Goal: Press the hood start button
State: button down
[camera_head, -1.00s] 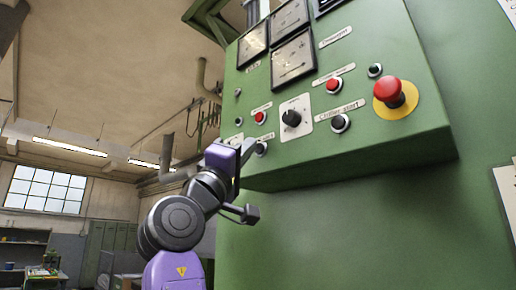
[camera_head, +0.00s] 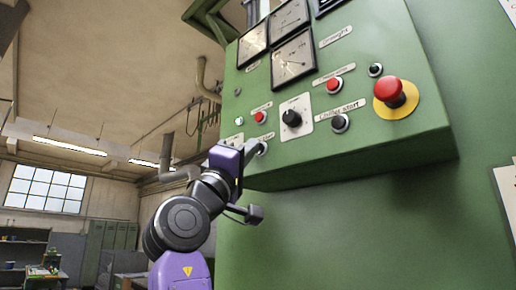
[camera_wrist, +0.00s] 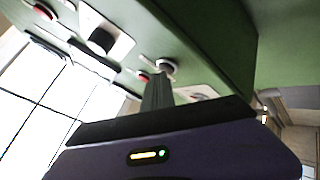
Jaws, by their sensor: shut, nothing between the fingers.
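A green control panel (camera_head: 361,85) carries a row of buttons. A dark round button in a pale ring (camera_head: 263,149) sits at its lower left edge, next to a label partly hidden by my gripper; only "start" is roughly legible. My gripper (camera_head: 256,147) is shut and empty, its fingertips at this button and overlapping it in the head view. In the wrist view, my shut fingers (camera_wrist: 158,88) point at a pale-ringed button (camera_wrist: 166,67). Whether the tips touch or press it I cannot tell.
A black rotary knob (camera_head: 291,118) on a white plate is right of the gripper. Gauges (camera_head: 293,58) are above. Open room lies left of the panel.

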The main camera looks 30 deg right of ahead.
dwell(0.3)
jog(key=shift+s+a, duration=0.25)
jog(key=shift+a, duration=0.45)
jog(key=shift+s+a, duration=0.25)
jog(key=shift+a, duration=0.55)
jog(key=shift+s+a, duration=0.3)
jog(key=shift+a, duration=0.5)
jog(key=shift+s+a, duration=0.25)
jog(key=shift+a, duration=0.55)
